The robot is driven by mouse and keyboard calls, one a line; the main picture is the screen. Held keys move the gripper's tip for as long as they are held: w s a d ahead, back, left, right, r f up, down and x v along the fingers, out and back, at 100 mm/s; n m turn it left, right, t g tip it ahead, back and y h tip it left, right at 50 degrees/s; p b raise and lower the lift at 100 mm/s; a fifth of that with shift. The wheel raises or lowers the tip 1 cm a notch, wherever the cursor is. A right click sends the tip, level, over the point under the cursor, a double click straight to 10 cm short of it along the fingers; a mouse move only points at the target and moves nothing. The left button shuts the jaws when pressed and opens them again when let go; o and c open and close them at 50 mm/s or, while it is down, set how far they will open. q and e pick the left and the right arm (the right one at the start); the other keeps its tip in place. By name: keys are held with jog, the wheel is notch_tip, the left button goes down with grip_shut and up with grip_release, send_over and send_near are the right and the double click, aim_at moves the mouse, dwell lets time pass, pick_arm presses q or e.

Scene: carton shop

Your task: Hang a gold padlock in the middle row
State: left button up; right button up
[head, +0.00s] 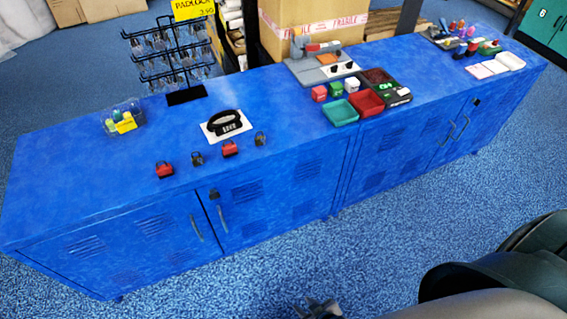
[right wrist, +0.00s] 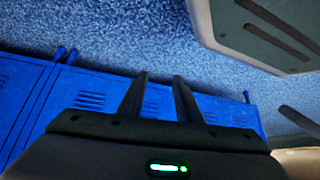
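A black wire rack (head: 165,55) with three rows of hooks stands at the back left of the blue counter, and small packs or locks seem to hang on it. Its yellow sign reads "PADLOCK 2.50" (head: 192,8). Four small padlocks stand near the front edge: two are red (head: 164,170) and two look dark or brassy (head: 197,159) (head: 260,139); a gold colour is not clear. My right gripper (head: 320,308) shows at the bottom edge, low in front of the cabinet and away from the padlocks. In the right wrist view its two fingers (right wrist: 160,80) are apart and empty. My left gripper is not in view.
A clear bin (head: 123,117) stands to the left. Green and red trays (head: 340,113) and a card terminal (head: 386,87) are at mid-counter. The counter's left end is clear.

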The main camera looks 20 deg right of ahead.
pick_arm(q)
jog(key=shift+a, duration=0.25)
pick_arm(e)
jog(key=shift+w+a+r, duration=0.1)
jog(key=shift+a, duration=0.15)
jog(key=shift+o, duration=1.2)
jog(key=shift+w+a, duration=0.1)
jog(key=w+r+t+b, duration=0.2)
jog(key=w+r+t, duration=0.4)
jog(key=w+r, duration=1.35)
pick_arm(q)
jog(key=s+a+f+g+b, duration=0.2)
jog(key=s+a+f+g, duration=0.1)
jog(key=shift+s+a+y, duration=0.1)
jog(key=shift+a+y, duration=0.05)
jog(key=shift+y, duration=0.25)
pick_arm(e)
jog(key=w+d+r+t, duration=0.1)
jog(key=w+r, duration=0.3)
jog(key=r, duration=0.2)
jog(key=w+r+m+t, duration=0.1)
jog(key=w+r+t, duration=0.1)
jog(key=r, duration=0.5)
jog(key=w+d+r+m+t+h, duration=0.1)
jog(key=w+r+t, duration=0.1)
jog(key=w+r, duration=0.3)
notch_tip(320, 180, up, 2)
jog(key=shift+w+d+r, duration=0.2)
jog(key=shift+w+d, duration=0.1)
